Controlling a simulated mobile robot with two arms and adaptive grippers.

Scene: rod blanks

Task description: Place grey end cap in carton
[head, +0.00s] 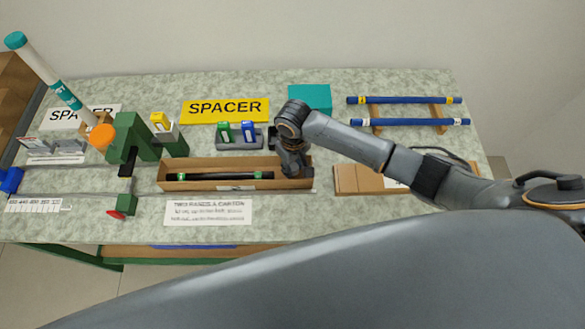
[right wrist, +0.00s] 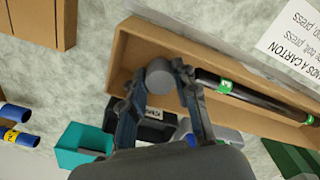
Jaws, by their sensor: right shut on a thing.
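The grey end cap (right wrist: 160,74) is a short grey cylinder between the fingertips of my right gripper (right wrist: 156,82) in the right wrist view. My right gripper (head: 294,172) is shut on it, over the right end of the carton. The carton (head: 198,162) is a long open brown box on the table; its wall also shows in the right wrist view (right wrist: 119,55). A black rod (head: 225,176) with green bands lies inside the carton, left of my gripper. In the head view the cap is hidden by my gripper. I cannot tell whether the cap touches the carton floor. My left gripper is not in view.
A grey holder (head: 240,143) with green and blue items and a teal box (head: 310,97) stand behind the carton. A green press (head: 135,150) stands left. Blue rods (head: 405,100) rest on a wooden rack at back right. A flat brown carton (head: 362,180) lies right.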

